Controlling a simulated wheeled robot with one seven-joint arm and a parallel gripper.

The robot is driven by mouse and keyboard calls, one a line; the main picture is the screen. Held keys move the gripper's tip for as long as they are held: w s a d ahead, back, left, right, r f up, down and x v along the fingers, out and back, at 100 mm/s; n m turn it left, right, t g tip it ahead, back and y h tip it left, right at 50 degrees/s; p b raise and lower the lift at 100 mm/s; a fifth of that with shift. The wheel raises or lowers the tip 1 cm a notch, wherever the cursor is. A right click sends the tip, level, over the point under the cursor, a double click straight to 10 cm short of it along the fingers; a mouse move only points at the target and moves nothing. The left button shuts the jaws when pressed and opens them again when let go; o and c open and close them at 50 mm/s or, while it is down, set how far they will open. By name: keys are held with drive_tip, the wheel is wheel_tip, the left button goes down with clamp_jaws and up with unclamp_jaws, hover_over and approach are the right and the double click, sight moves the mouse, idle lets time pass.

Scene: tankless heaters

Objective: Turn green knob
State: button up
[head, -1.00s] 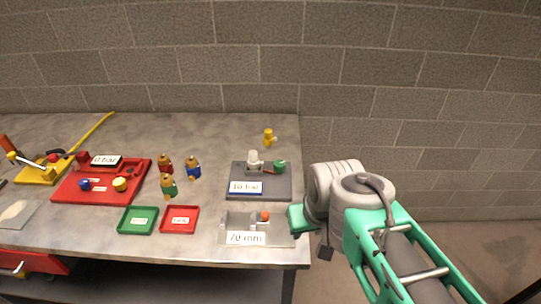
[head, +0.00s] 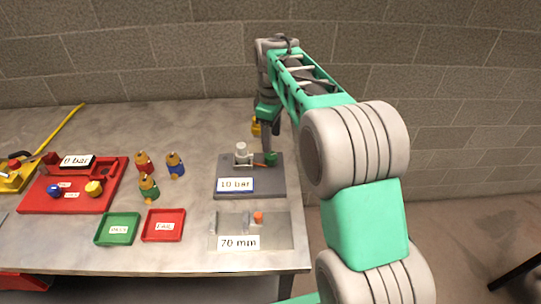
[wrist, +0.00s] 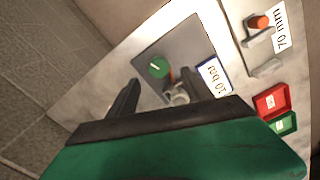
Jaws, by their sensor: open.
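The green knob (head: 271,159) sits on the right part of a grey plate (head: 265,187) labelled "10 bar", beside a grey-white fitting (head: 242,153). In the wrist view the green knob (wrist: 158,67) shows a pale line on its top. My gripper (head: 267,148) points down above the plate, close to the knob. In the wrist view my gripper (wrist: 160,84) is open and empty, with its two dark fingers apart. The knob shows beyond the gap between the fingertips. Whether a finger touches it I cannot tell.
A metal plate labelled "70 mm" (head: 280,232) lies in front. Green (head: 118,243) and red (head: 164,238) trays, several coloured bottles and a red "0 bar" panel (head: 40,205) are to the left. The block wall is behind.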

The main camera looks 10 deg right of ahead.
sight(271, 155)
drive_tip(key=shift+w+f, duration=0.2)
drive_tip(key=shift+f, duration=0.15)
wheel_tip(271, 155, down, 7)
drive_tip(key=shift+f+p, duration=0.1)
drive_tip(key=shift+p, duration=0.4)
drive_tip(key=shift+c, duration=0.3)
clamp_jaws()
